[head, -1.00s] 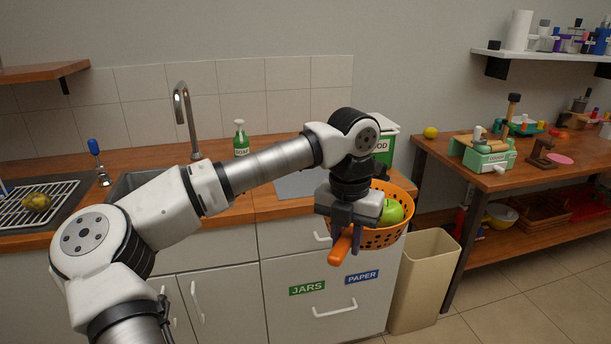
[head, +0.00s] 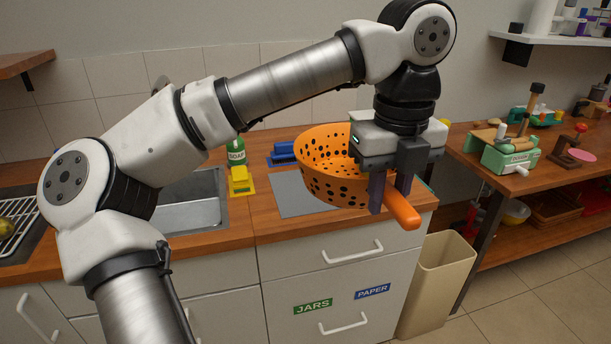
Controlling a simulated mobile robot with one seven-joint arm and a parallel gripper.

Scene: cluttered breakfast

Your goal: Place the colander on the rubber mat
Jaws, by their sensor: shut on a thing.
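The orange colander (head: 325,180) with dark holes is held up in the head view, over the right part of the counter. My gripper (head: 391,196) is shut on its orange handle, which sticks out toward the front right. The colander looks roughly upright. A flat grey mat (head: 290,197), which looks like the rubber mat, lies on the counter to the left of and partly behind the colander. The colander hides the mat's right part. The colander's floor is mostly hidden, and I cannot tell whether anything lies in it.
A sink (head: 190,205) is left of the mat. A green soap bottle (head: 236,158), a yellow item (head: 240,181) and a blue item (head: 284,154) stand near the mat. A beige bin (head: 437,285) is on the floor. A wooden table (head: 462,155) with clutter is at right.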

